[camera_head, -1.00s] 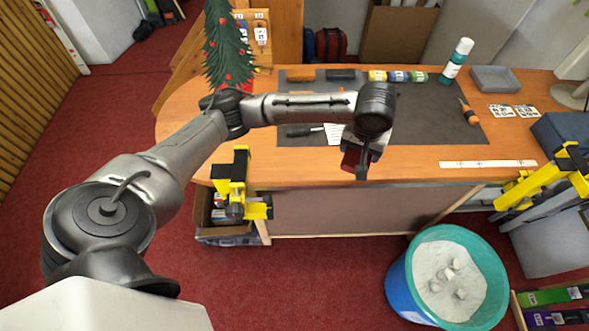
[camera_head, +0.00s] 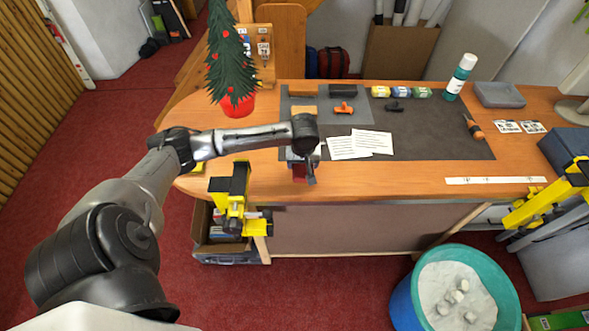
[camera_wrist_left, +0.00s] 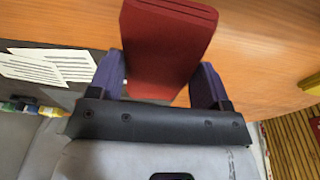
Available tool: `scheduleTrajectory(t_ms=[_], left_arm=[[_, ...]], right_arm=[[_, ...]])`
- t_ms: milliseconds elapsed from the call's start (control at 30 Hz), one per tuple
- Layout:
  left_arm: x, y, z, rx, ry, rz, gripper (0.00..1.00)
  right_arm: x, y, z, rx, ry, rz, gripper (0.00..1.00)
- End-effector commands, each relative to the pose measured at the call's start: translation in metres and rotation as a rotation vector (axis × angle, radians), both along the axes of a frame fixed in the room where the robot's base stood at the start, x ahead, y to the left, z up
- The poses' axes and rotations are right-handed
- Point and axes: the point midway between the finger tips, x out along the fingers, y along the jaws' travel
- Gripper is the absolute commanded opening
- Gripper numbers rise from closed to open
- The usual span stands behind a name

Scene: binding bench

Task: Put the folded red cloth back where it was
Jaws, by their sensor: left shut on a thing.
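My left gripper (camera_wrist_left: 157,82) is shut on the folded red cloth (camera_wrist_left: 165,45), which sits between its two dark blue fingers in the left wrist view. In the head view my left gripper (camera_head: 304,172) is near the front edge of the bench, left of the white papers. Only a small dark red part of the cloth (camera_head: 299,173) shows there, the rest hidden by the gripper. I cannot tell whether the cloth touches the bench top (camera_head: 420,176). My right gripper is not in view.
Printed papers (camera_head: 371,142) lie on the dark mat (camera_head: 440,145). A small Christmas tree (camera_head: 228,62) in a red pot stands at the back left. A yellow clamp (camera_head: 232,197) is at the front edge. Bare wood lies left of my gripper.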

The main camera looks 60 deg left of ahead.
Motion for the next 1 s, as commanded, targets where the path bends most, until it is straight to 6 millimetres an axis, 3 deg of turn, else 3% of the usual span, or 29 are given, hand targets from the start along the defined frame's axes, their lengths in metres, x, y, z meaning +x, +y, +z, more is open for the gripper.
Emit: scheduleTrajectory(t_ms=[233, 467, 733, 1000], left_arm=[[-0.017, 0.017, -0.013, 0.001, -0.001, 0.001, 0.46], [-0.019, 0.018, -0.022, -0.001, 0.0, 0.001, 0.46], [-0.019, 0.018, -0.053, 0.0, 0.001, 0.0, 0.46], [-0.019, 0.018, -0.055, 0.0, -0.001, -0.001, 0.46]], right_arm=[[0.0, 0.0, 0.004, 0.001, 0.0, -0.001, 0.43], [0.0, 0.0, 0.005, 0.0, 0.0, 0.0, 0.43], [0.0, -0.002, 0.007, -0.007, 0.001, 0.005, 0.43], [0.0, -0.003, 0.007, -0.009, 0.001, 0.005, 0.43]])
